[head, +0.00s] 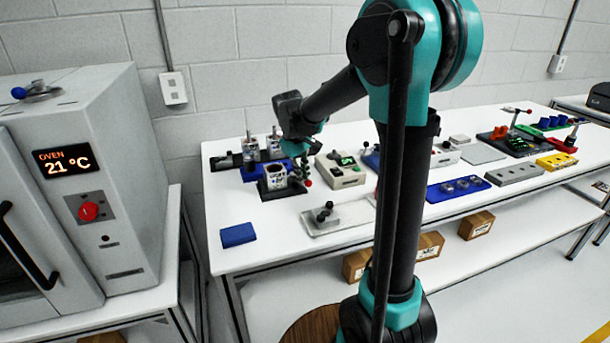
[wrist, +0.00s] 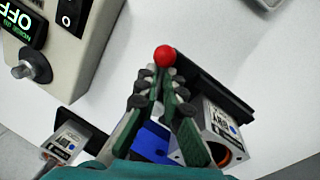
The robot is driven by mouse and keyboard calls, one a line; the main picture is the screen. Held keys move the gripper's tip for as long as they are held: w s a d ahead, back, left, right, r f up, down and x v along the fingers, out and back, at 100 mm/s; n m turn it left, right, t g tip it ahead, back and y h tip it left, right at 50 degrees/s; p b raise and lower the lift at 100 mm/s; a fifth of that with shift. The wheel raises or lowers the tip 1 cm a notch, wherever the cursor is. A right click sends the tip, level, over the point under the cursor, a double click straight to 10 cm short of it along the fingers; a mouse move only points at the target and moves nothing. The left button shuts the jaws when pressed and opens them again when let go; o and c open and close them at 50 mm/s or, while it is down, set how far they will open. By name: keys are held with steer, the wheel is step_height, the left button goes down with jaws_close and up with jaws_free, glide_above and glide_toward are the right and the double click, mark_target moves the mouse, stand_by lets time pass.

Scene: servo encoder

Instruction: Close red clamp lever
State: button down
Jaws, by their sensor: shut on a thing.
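In the wrist view the red ball knob (wrist: 165,56) of the clamp lever shows just beyond the tips of my gripper (wrist: 162,82). The green-and-grey fingers are closed together around the lever just below the knob, and they hide its shaft. A black fixture (wrist: 225,92) lies to the right of the fingers, with a white labelled servo housing (wrist: 218,120) beside it. In the head view my gripper (head: 296,150) is low over the fixture holding the white housing (head: 275,176). The lever's exact angle cannot be told.
A beige device with a green display (head: 342,168) stands right of the fixture. A grey plate with a black clamp (head: 325,214) is in front, and a blue block (head: 238,235) lies front left. More housings (head: 250,146) stand behind. The table between the blue block and the fixture is clear.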

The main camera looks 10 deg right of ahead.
steer(key=shift+s+a+m, duration=0.1)
steer(key=shift+a+m, duration=0.15)
steer(key=shift+m, duration=0.4)
steer(key=shift+s+a+m, duration=0.1)
steer(key=shift+a+m, duration=0.15)
steer(key=shift+m, duration=0.4)
steer(key=c, duration=1.7)
jaws_free()
steer(key=shift+g, duration=0.3)
step_height(320, 180, up, 12)
steer(key=a, duration=0.2)
steer(key=shift+s+a, duration=0.15)
steer(key=shift+s, duration=0.2)
steer(key=shift+s+f, duration=0.15)
